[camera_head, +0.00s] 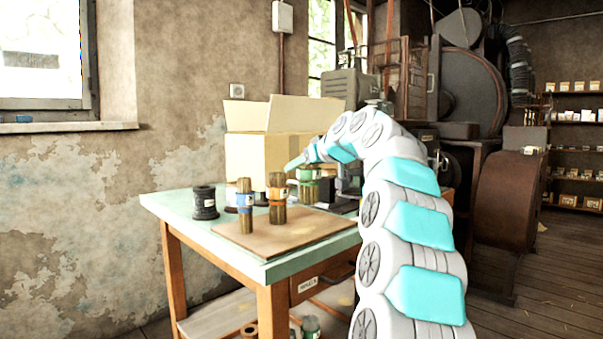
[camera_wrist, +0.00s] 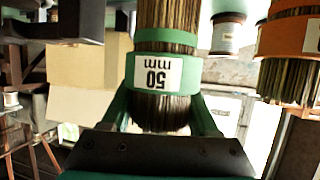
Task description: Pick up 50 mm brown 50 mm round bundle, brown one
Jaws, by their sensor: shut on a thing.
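A brown round bundle with green bands (camera_wrist: 165,108) and a white "50 mm" label fills the middle of the wrist view, where the label appears upside down. My gripper (camera_wrist: 163,88) is shut on it, with one green finger on each side. In the head view my gripper (camera_head: 297,163) is at the table's back, by the green-banded bundle (camera_head: 308,178). A bundle with an orange band (camera_head: 277,194) and one with a blue band (camera_head: 245,202) stand upright on the board. The orange-banded bundle also shows in the wrist view (camera_wrist: 289,40). Contact beneath the held bundle is hidden.
The brown board (camera_head: 285,234) lies on the pale green table (camera_head: 172,201). A black spool (camera_head: 205,203) stands at the left. An open cardboard box (camera_head: 255,150) is behind the bundles. Dark equipment (camera_head: 349,182) stands right of them. The board's front is clear.

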